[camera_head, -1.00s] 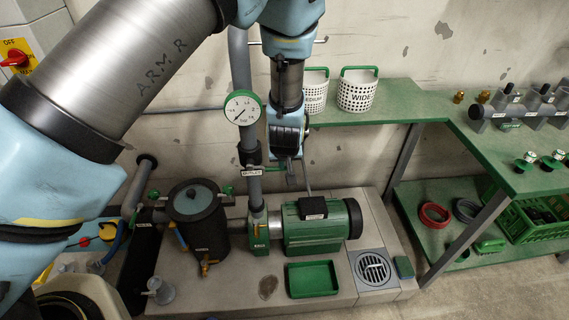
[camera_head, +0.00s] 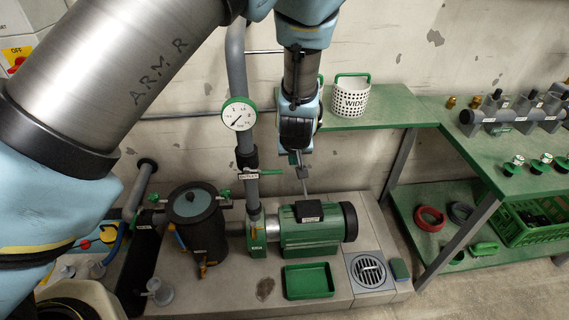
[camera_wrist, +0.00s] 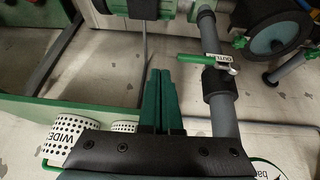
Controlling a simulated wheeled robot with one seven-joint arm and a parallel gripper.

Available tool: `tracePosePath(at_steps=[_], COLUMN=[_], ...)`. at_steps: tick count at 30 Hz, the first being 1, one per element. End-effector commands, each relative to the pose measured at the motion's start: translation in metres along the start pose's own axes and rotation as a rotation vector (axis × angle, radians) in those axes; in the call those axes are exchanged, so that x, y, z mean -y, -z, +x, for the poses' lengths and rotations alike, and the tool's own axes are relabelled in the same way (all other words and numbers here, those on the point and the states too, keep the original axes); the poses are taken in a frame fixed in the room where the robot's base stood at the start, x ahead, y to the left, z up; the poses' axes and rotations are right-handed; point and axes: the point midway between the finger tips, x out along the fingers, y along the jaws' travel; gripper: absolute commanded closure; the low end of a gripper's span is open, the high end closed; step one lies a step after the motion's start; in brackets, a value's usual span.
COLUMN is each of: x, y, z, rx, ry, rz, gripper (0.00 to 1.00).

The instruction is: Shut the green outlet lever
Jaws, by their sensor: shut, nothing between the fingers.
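The green outlet lever (camera_head: 271,172) sits on the vertical grey pipe by a white outlet tag (camera_head: 248,176). It sticks out to the right, crosswise to the pipe. In the wrist view the lever (camera_wrist: 197,59) points left from the pipe, its free end near my fingertips. My gripper (camera_head: 303,174) is shut and empty, pointing down, just right of the lever's free end with a small gap. Its dark green fingers (camera_wrist: 160,75) lie together in the wrist view.
A round gauge (camera_head: 239,114) sits on the pipe above the lever. The green pump (camera_head: 312,230) and a dark filter pot (camera_head: 195,215) stand below. A green shelf (camera_head: 375,108) with a white WIDE basket (camera_head: 351,98) is to the right.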

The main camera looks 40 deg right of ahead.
Motion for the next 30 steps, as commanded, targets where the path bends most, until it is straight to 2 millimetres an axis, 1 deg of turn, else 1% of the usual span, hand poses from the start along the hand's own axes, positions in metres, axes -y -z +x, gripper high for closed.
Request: tracePosePath(at_steps=[1,6,12,17,30], x=[-0.009,-0.029,-0.043,-0.048,-0.048], y=[-0.003,-0.008,-0.011,-0.012,-0.012], z=[-0.004,-0.017,-0.027,-0.030,-0.030], rx=[-0.003,-0.002,-0.002,-0.002,-0.002], ry=[-0.003,-0.002,-0.001,-0.001,0.000], rz=[0.003,0.003,0.001,-0.002,-0.002], gripper=[1.00,1.00,1.00,1.00,1.00])
